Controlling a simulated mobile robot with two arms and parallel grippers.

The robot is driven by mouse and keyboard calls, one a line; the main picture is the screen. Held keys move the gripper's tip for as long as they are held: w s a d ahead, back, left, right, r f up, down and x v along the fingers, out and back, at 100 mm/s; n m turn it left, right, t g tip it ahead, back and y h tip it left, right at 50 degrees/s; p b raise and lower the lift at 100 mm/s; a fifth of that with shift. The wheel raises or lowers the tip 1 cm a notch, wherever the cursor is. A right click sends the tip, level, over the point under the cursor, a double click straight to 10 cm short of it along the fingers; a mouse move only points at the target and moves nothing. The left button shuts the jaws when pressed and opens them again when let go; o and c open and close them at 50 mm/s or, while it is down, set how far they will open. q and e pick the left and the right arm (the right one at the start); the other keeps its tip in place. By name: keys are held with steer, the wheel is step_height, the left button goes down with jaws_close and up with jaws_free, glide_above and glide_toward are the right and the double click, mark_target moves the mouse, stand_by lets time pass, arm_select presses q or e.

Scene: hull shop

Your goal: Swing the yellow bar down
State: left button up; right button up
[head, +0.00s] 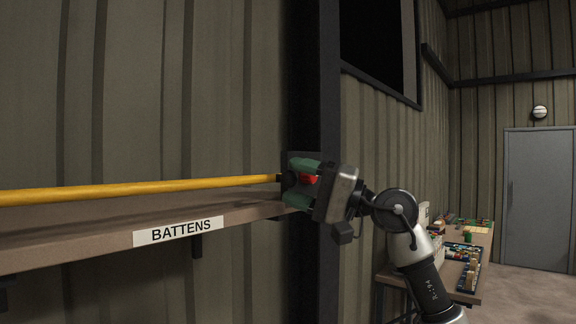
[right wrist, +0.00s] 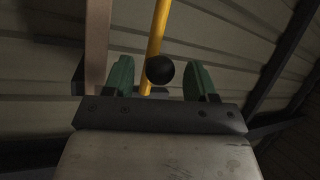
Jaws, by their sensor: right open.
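The yellow bar (head: 140,188) runs almost level along the front of a shelf in the head view, coming in from the left edge. Its right end meets dark parts at a black post. In the right wrist view, the bar (right wrist: 159,32) runs up behind a black ball (right wrist: 160,69), which lies between the open fingers (right wrist: 160,80). I cannot tell whether either finger touches it. My left gripper is not in view.
The shelf (head: 70,232) labelled "BATTENS" (head: 178,232) lies just below the bar. The black post (head: 331,100) stands right behind my gripper. A workbench (head: 468,300) with small items stands at right, and a grey door (head: 538,200) is beyond.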

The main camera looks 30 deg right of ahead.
steer(key=shift+x, duration=0.95)
steer(key=shift+c, duration=0.2)
jaws_close()
